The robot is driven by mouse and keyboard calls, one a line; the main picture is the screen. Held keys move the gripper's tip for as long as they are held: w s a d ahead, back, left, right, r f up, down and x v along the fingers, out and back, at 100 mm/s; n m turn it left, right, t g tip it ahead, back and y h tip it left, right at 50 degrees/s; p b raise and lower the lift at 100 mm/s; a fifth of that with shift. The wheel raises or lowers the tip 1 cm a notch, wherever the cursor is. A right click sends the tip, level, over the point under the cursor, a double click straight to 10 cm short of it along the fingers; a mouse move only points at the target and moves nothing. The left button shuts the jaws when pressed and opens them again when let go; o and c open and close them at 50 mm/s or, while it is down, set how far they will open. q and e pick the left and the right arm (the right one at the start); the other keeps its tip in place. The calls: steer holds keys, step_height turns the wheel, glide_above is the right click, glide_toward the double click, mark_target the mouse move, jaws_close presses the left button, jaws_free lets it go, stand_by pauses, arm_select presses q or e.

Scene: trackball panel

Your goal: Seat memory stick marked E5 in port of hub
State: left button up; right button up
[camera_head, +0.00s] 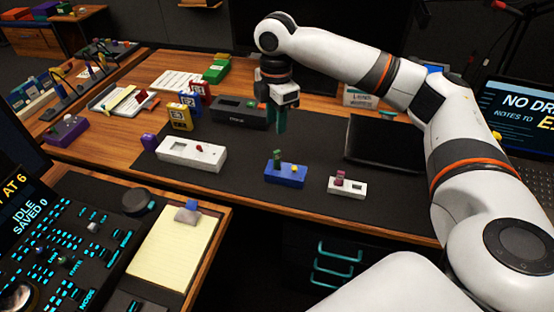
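My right gripper (281,124) hangs pointing down above the dark mat (310,143), behind the blue block. Its fingertips look dark green and narrow; I cannot tell whether they hold anything. A blue block (285,177) carries an upright green stick (277,157) and a yellow part. A small white block (346,190) carries a pink stick (340,177) beside a dark opening. A longer white block (190,153) has a small red part on top. A black box (232,113) stands behind them. No E5 marking is readable, so I cannot tell which is the stick or hub. My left gripper is out of view.
Yellow, blue and red upright pieces (180,117) and a small purple piece (149,142) stand left of the black box. A black panel (385,148) lies at right. A notepad (166,250) lies at front left. The mat's front strip is clear.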

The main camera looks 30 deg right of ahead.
mark_target(277, 151)
steer(key=f, duration=1.2)
steer(key=shift+w+d+b, duration=0.2)
steer(key=shift+b, duration=0.15)
steer(key=shift+r, duration=0.1)
jaws_close()
